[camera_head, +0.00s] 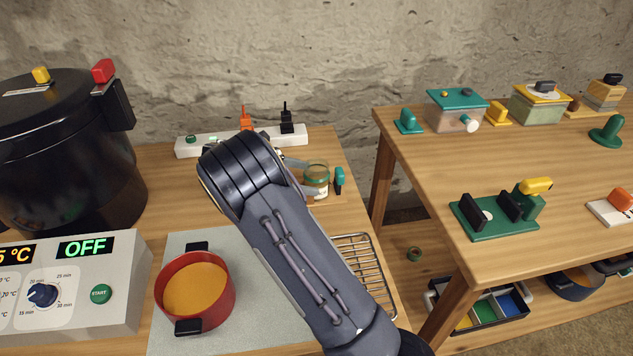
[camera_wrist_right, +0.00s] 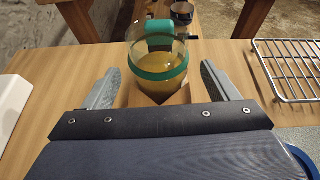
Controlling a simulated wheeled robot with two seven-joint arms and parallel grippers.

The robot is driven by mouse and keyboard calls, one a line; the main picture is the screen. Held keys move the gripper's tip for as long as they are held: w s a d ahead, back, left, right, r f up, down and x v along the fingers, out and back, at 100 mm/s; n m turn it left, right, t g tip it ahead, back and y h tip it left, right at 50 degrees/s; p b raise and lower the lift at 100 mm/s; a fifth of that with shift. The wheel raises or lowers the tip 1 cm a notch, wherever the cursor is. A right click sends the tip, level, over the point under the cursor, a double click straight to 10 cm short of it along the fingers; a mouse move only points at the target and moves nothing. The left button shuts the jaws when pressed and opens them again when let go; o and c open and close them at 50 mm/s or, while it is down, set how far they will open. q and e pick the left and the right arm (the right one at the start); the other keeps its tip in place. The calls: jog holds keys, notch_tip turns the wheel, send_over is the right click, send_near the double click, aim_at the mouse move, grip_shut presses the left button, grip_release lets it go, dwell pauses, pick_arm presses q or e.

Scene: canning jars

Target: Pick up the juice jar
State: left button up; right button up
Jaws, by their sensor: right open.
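A glass jar (camera_head: 317,178) with a green rim and pale contents stands on the table at its back right. In the right wrist view the jar (camera_wrist_right: 158,72) shows a teal band and yellowish contents, which fit the juice jar. My right gripper (camera_head: 308,177) reaches it from the left, partly hidden by my own wrist. Its two fingers (camera_wrist_right: 161,68) are open, one on each side of the jar, with a gap visible on both sides. A teal piece (camera_head: 340,180) stands just beyond the jar. My left gripper is not in view.
A red pot (camera_head: 195,293) stands on a grey mat, left of a wire rack (camera_head: 362,262). A large black canner (camera_head: 65,150) and a control box (camera_head: 70,285) are at left. A white power strip (camera_head: 190,146) lies behind. The table's right edge is close to the jar.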

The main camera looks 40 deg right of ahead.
aim_at(319, 180)
jog(key=x, duration=0.4)
jog(key=shift+d+f, duration=0.1)
jog(key=shift+d, duration=0.05)
jog(key=shift+c, duration=0.4)
jog(key=c, duration=1.1)
notch_tip(319, 180, up, 10)
jog(key=shift+r+p, duration=0.1)
jog(key=shift+p, duration=0.45)
jog(key=o, duration=0.5)
jog(key=c, duration=0.7)
